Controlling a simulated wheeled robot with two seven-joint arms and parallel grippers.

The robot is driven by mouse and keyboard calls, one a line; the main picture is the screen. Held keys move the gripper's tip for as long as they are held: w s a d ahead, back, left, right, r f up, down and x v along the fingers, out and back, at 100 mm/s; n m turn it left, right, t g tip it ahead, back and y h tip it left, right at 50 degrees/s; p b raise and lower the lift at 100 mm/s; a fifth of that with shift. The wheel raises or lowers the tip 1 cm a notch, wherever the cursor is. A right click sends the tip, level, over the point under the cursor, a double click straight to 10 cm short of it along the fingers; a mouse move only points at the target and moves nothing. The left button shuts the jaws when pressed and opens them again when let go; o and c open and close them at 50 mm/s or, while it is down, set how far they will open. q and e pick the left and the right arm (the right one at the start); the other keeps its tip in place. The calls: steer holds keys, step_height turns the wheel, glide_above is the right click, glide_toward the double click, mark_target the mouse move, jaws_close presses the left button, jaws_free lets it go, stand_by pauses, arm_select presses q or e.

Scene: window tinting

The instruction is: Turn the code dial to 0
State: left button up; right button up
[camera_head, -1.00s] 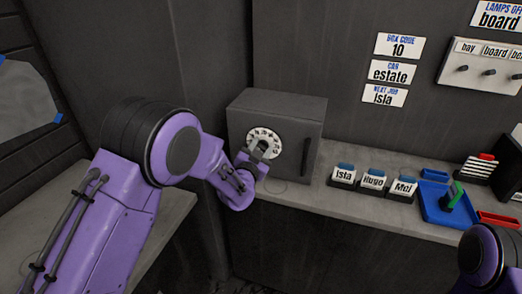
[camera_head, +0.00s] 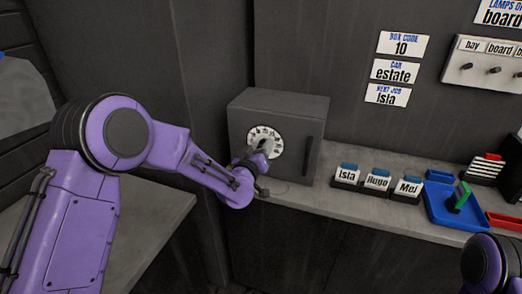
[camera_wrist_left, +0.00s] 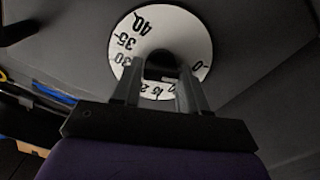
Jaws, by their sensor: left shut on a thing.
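The grey safe box (camera_head: 292,118) stands on the bench against the wall, door closed. Its white code dial (camera_head: 278,139) is on the door front. My left gripper (camera_head: 264,148) is at the dial, shut on the dark knob at its centre, partly hidden by the fingers. In the left wrist view, the dial (camera_wrist_left: 190,38) fills the upper middle, with the gripper's two fingers (camera_wrist_left: 160,72) on either side of the knob. 40, 35 and 30 show at its left, 0 at its right; lower numbers are partly covered. My right gripper is out of view.
A dark vertical handle (camera_head: 307,155) is on the door right of the dial. Name blocks Isla (camera_head: 346,175), Hugo (camera_head: 377,180) and Mel (camera_head: 408,187) and a blue tray (camera_head: 440,212) stand further right. A wall sign (camera_head: 403,44) reads "BOX CODE 10".

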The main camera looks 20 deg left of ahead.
arm_select(q)
steer(key=shift+n, duration=0.6)
steer(key=o, duration=1)
steer(key=shift+d, duration=0.1)
steer(key=s+b, duration=0.1)
steer(key=s, duration=0.4)
steer(key=s+b, duration=0.2)
steer(key=s, duration=0.3)
steer(key=shift+s+a, duration=0.2)
steer(key=shift+s, duration=0.1)
